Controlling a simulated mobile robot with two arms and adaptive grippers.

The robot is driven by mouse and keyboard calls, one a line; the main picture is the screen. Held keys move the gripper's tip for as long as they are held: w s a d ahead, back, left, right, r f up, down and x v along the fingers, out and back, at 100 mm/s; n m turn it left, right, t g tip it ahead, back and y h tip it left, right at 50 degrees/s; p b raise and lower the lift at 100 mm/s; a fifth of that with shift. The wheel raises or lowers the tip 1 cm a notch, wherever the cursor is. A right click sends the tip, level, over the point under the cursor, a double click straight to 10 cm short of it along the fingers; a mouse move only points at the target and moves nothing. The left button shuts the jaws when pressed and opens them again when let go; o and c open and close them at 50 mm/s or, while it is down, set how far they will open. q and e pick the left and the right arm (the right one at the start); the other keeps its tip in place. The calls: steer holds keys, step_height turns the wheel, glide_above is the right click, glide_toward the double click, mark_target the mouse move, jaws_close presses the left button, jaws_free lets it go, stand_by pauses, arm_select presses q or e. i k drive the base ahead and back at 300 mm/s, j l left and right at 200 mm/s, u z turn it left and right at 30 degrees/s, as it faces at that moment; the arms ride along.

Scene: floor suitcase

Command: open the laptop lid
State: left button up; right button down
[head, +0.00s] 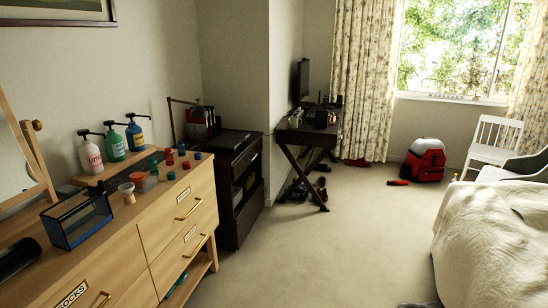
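No laptop can be made out for certain. A flat dark object (229,139) lies on top of the dark cabinet (239,199) left of the middle; I cannot tell whether it is a closed laptop. The dark desk (308,136) farther back holds a monitor (302,78) and small dark items too small to tell apart. Neither of my grippers shows in the head view.
A wooden dresser (140,262) with bottles, small jars and a blue-edged clear box (77,220) stands at the left. A bed (492,235) fills the right. A red backpack (425,160) and white chair (493,143) stand at the back. Carpet between is mostly clear.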

mark_target(227, 139)
steer(key=i+z, duration=0.15)
steer(key=i, duration=0.85)
steer(key=i+j+z, duration=0.15)
steer(key=i, duration=0.85)
